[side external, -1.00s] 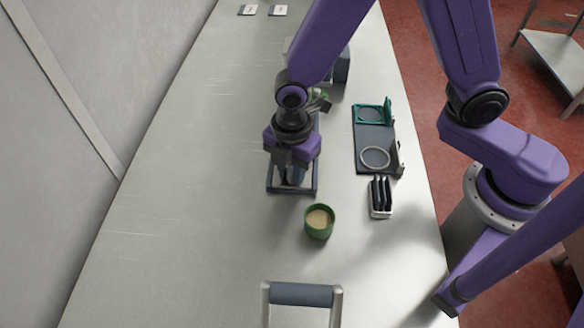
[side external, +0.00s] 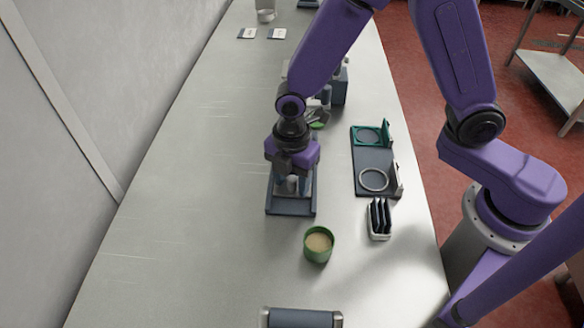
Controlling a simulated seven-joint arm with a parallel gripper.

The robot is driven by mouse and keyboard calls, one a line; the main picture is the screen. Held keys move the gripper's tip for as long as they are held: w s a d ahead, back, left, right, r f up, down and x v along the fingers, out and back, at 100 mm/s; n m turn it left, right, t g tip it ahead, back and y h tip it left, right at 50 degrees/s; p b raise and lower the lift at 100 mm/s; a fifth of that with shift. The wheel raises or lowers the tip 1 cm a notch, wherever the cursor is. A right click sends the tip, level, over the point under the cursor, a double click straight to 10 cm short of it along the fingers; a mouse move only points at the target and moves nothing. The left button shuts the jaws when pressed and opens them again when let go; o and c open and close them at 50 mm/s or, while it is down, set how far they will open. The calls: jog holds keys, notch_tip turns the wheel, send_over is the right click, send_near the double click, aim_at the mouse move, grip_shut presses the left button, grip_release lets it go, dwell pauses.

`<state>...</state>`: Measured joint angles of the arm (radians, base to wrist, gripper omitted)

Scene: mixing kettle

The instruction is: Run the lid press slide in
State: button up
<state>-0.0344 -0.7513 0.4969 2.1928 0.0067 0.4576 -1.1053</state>
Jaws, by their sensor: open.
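My gripper (side external: 293,182) points down over a low, dark blue framed slide base (side external: 291,209) in the middle of the bench. I take this base to be part of the lid press. The fingers are open around or just above a pale part on the base; whether they touch it cannot be told. My wrist and arm hide most of the press behind. Some grey and green parts (side external: 319,119) show just beyond my wrist, with a dark grey block (side external: 340,88) farther back.
A green cup (side external: 318,245) with beige contents stands in front. To the right are a dark plate (side external: 368,160) with a teal hinged frame and a pale ring, and a rack (side external: 379,219) of dark pieces. A blue-grey handle (side external: 301,318) lies at the near edge. The left bench is clear.

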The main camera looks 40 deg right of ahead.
notch_tip(320, 180, up, 17)
jog(key=shift+r, duration=0.2)
dwell(0.4)
notch_tip(320, 180, down, 18)
jog(key=m, duration=2.5)
jog(key=shift+r, duration=0.2)
